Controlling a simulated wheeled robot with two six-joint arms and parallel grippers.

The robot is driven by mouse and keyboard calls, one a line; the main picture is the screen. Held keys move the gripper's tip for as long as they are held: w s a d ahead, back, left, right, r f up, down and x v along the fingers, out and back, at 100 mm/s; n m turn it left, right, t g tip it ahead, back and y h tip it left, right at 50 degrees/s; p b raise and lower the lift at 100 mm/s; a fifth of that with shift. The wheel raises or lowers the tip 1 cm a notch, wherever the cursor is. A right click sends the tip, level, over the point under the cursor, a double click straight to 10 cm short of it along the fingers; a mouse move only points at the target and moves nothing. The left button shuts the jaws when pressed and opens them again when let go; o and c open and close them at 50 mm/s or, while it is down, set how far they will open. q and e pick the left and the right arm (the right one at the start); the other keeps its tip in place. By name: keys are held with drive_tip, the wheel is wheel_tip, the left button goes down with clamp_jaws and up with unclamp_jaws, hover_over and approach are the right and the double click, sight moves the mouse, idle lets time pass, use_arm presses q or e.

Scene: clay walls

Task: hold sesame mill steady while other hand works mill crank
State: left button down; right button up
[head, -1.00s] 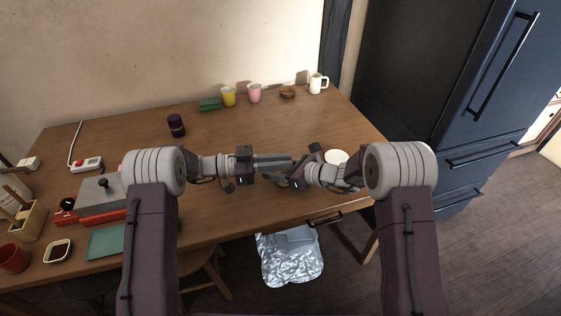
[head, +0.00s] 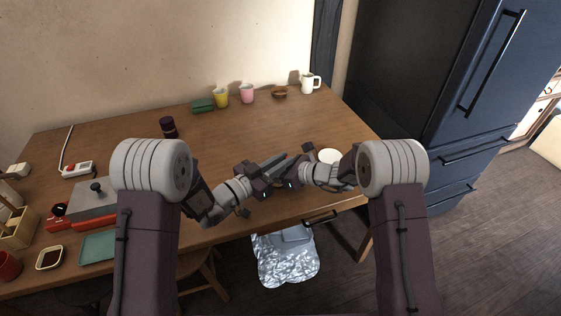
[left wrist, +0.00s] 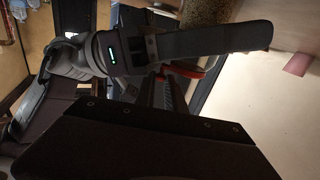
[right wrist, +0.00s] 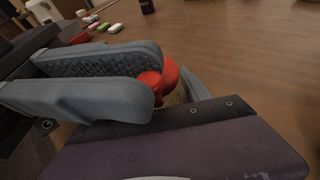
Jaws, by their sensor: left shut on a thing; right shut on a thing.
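The sesame mill shows only in part. A speckled tan body, likely the mill's jar (left wrist: 208,11), shows at the top of the left wrist view beside a finger of my right gripper. My right gripper (right wrist: 184,96) is shut on the mill body, mostly hidden. In the head view my left gripper (head: 270,164) and right gripper (head: 288,168) meet closely over the table's front and hide the mill.
The wooden table (head: 240,130) is clear behind my grippers. A white round dish (head: 330,156) stands close to my right gripper. Mugs and a bowl (head: 279,91) line the back. A dark jar (head: 168,127), grey-and-red box (head: 93,199) and teal tray (head: 97,247) are left.

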use_arm(q)
drive_tip(key=shift+r, duration=0.15)
idle(0.3)
drive_tip(key=c, duration=1.4)
unclamp_jaws()
wheel_tip(320, 180, up, 10)
drive_tip(key=shift+f, duration=0.1)
